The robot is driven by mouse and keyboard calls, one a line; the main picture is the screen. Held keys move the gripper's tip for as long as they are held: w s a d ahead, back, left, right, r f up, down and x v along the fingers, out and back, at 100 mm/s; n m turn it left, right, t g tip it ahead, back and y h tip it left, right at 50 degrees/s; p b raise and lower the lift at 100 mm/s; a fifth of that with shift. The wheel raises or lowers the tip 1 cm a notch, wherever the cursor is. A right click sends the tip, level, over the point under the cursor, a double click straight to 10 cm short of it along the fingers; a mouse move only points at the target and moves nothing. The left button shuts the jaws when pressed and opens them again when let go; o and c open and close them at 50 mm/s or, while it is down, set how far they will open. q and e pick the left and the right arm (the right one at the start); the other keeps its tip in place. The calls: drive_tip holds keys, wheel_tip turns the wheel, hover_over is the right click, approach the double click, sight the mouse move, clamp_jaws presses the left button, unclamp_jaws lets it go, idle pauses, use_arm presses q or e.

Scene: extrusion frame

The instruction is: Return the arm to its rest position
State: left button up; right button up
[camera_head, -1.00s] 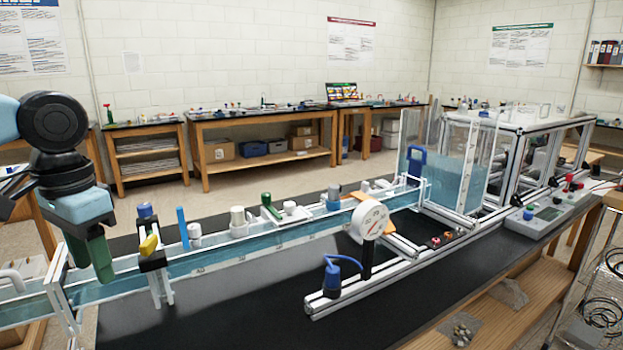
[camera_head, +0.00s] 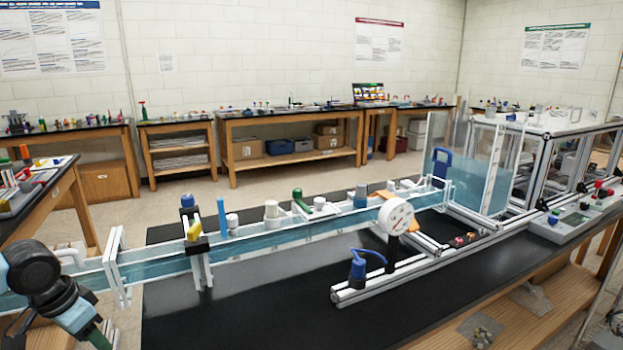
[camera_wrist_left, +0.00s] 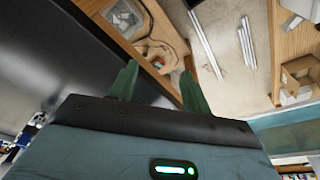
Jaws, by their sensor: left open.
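My left arm is low at the bottom left of the head view, left of the black bench top (camera_head: 250,305) and in front of the water channel (camera_head: 300,237). Part of my left gripper (camera_head: 98,338) shows there as a green finger at the bottom edge. In the left wrist view the two green fingers of my left gripper (camera_wrist_left: 158,85) stand apart with nothing between them. My right gripper is not in view.
The extrusion frame with a clear water tank (camera_head: 480,165) stands at the right. A dial gauge (camera_head: 396,216) and a blue pump (camera_head: 358,270) stand on the bench. A side bench (camera_head: 40,200) is at the left. Open floor lies behind the channel.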

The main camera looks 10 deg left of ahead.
use_arm(q)
drive_tip(key=s+d+f+t, duration=0.1)
drive_tip(key=s+d+f, duration=0.1)
drive_tip(key=s+f, duration=0.45)
drive_tip(key=s+d+f+p, duration=0.1)
drive_tip(key=s+d+f, duration=0.15)
drive_tip(key=f, duration=0.65)
drive_tip(key=s+d+f+t, duration=0.1)
drive_tip(key=s+f, duration=0.5)
drive_tip(key=f, duration=0.2)
drive_tip(key=s+d+f+t, duration=0.1)
drive_tip(key=s+d, duration=0.1)
drive_tip(key=d, duration=0.6)
drive_tip(key=s+d+f+t+h+p, duration=0.1)
drive_tip(key=s+d, duration=0.2)
drive_tip(key=d, duration=0.6)
drive_tip(key=s+d+f+t, duration=0.1)
drive_tip(key=s+d+t, duration=0.1)
drive_tip(key=d, duration=0.6)
drive_tip(key=shift+s+d+f+p, duration=0.2)
drive_tip(key=shift+s+f+p, duration=0.15)
drive_tip(key=shift+s, duration=0.15)
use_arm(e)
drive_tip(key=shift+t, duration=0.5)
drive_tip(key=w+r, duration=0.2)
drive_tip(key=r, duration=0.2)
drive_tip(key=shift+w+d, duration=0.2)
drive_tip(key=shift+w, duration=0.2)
